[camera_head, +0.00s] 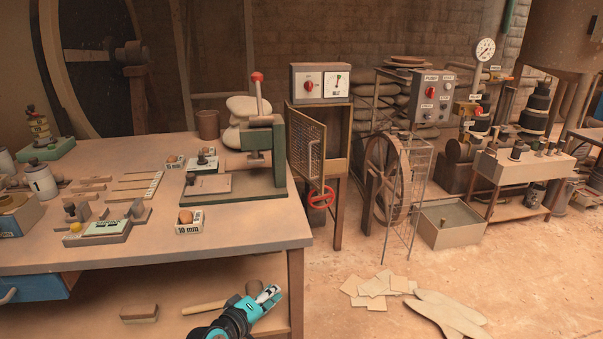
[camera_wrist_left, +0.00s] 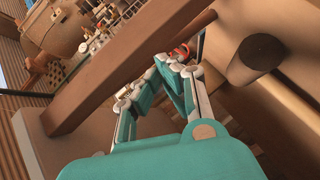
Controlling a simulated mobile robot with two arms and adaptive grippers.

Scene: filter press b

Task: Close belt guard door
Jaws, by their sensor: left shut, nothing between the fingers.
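A framed mesh door (camera_head: 307,143) stands swung open at the left side of a box cabinet (camera_head: 337,140) in the head view. The cabinet's dark inside shows to its right. A wire mesh panel (camera_head: 421,165) stands beside the spoked flywheel (camera_head: 387,180) further right. I cannot tell for certain which of these is the belt guard door. My left gripper (camera_head: 268,293) is low by the workbench's front right leg, well apart from both. It is shut and empty, and its fingers also show in the left wrist view (camera_wrist_left: 176,64). My right gripper is not in view.
The workbench (camera_head: 130,253) with tools and a press fills the left. Its leg (camera_head: 296,292) stands close to my left gripper. A red handwheel (camera_head: 321,197) sits below the cabinet. Loose sheets (camera_head: 375,288) lie on the floor. Floor between bench and flywheel is mostly clear.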

